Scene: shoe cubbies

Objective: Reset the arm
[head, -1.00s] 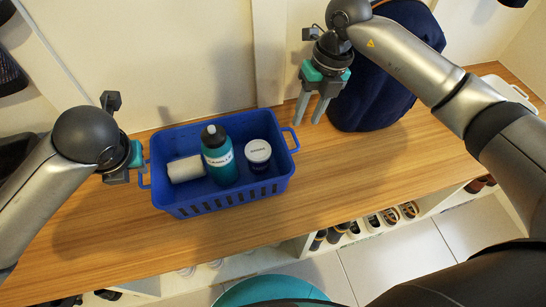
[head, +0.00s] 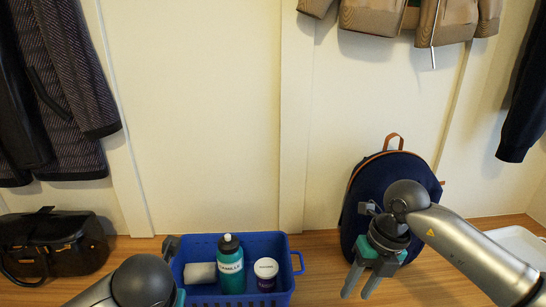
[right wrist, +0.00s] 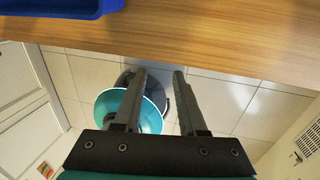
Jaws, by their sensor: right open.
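My right gripper (head: 358,283) hangs open and empty over the wooden bench, in front of the dark blue backpack and right of the blue basket. In the right wrist view its two fingers (right wrist: 156,97) are apart with nothing between them. My left arm comes in at the lower left of the head view. The left gripper is at the left end of the basket, its fingers hidden, so its jaws cannot be judged. The blue basket (head: 232,297) holds a teal bottle (head: 230,268), a white roll-like item (head: 200,273) and a white-lidded jar (head: 266,272).
The navy backpack (head: 365,188) stands against the wall behind my right gripper. A black bag (head: 50,245) sits at the far left of the bench (head: 325,245). A white tray (head: 520,243) is at the far right. Jackets (head: 405,18) hang above. The bench between basket and backpack is clear.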

